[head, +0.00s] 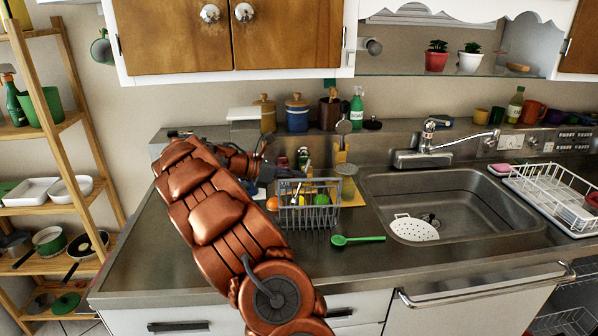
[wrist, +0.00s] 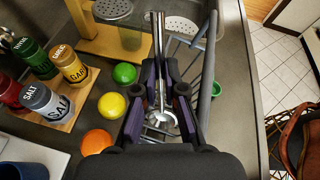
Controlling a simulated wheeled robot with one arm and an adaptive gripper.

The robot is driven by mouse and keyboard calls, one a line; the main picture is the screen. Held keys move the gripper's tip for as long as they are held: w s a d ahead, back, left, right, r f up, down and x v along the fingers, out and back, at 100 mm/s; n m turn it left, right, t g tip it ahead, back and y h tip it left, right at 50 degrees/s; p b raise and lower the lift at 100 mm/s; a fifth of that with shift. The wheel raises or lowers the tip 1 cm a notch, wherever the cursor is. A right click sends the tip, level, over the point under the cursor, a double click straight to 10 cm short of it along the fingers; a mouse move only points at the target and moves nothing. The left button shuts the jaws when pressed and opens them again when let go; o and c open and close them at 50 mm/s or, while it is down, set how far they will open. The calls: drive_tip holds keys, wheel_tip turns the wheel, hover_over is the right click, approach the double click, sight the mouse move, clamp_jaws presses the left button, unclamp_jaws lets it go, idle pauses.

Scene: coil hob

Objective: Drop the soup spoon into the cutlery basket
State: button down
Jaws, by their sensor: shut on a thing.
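The soup spoon (wrist: 162,121) looks like shiny metal in the wrist view, its handle running up between the fingers and its bowl below. My gripper (wrist: 161,75) is shut on it. In the head view my gripper (head: 288,173) is small and dark, over the left back part of the cutlery basket, and the spoon is hard to make out there. The cutlery basket (head: 309,217) is a grey wire basket on the steel counter. Its bars (wrist: 207,70) also show right of the fingers in the wrist view. Whether the spoon is inside its rim I cannot tell.
An orange (wrist: 97,141), a lemon (wrist: 112,106) and a green fruit (wrist: 124,73) lie beside the fingers. Spice jars (wrist: 72,68) stand on a wooden board. A green spoon (head: 357,240) lies right of the basket, before the sink (head: 470,215).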

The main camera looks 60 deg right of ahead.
drive_tip(key=shift+a+f, duration=0.15)
drive_tip(key=shift+f, duration=0.1)
drive_tip(key=c, duration=1.2)
unclamp_jaws()
drive_tip(key=shift+w, duration=0.1)
drive_tip(key=v, duration=1.2)
drive_tip(key=shift+r, duration=0.1)
